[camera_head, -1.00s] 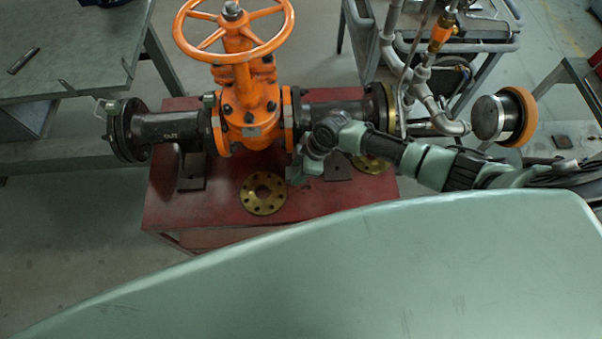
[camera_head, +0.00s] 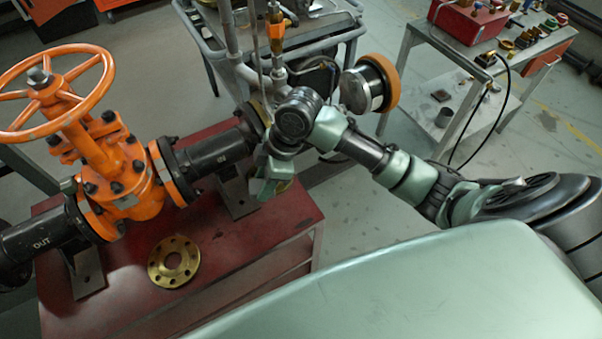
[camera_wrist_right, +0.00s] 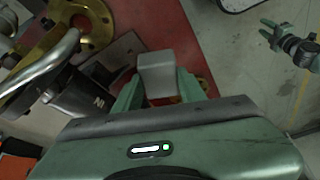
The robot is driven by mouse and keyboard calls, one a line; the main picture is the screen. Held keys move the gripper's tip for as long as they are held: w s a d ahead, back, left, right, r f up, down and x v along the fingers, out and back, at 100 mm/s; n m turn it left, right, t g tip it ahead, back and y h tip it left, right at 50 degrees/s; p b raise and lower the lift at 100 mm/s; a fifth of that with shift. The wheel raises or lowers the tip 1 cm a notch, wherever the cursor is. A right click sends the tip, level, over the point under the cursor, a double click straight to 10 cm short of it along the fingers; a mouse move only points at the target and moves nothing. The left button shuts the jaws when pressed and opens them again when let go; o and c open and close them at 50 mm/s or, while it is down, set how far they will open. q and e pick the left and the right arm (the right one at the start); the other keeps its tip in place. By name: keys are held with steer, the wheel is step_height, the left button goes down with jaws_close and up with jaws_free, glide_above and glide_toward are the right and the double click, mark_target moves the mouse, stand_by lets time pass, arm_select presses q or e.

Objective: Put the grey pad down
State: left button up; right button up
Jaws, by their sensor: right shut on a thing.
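The grey pad (camera_wrist_right: 157,72) sits between the two green fingers of my right gripper (camera_wrist_right: 158,92) in the right wrist view. The gripper is shut on it. In the head view my right gripper (camera_head: 268,182) hangs near the back right part of the red bench (camera_head: 300,215), beside the black pipe's right end.
The orange gate valve (camera_head: 125,180) with its handwheel and black pipe (camera_head: 215,152) stands on the bench. A brass flange (camera_head: 174,262) lies at the front. A grey cart (camera_head: 335,35) stands behind, and a side table (camera_head: 420,30) stands at right. The bench's front right top is clear.

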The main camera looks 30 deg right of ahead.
steer(key=shift+s+d+r, duration=0.1)
steer(key=shift+s+d, duration=0.1)
steer(key=shift+d, duration=0.2)
steer(key=shift+s+d+f, duration=0.1)
steer(key=shift+f, duration=0.25)
step_height(320, 180, down, 19)
steer(key=shift+r, duration=0.1)
steer(key=shift+f, duration=0.2)
steer(key=o, duration=1.3)
steer(key=shift+r, duration=0.1)
steer(key=v, duration=1.2)
steer(key=shift+r, duration=0.15)
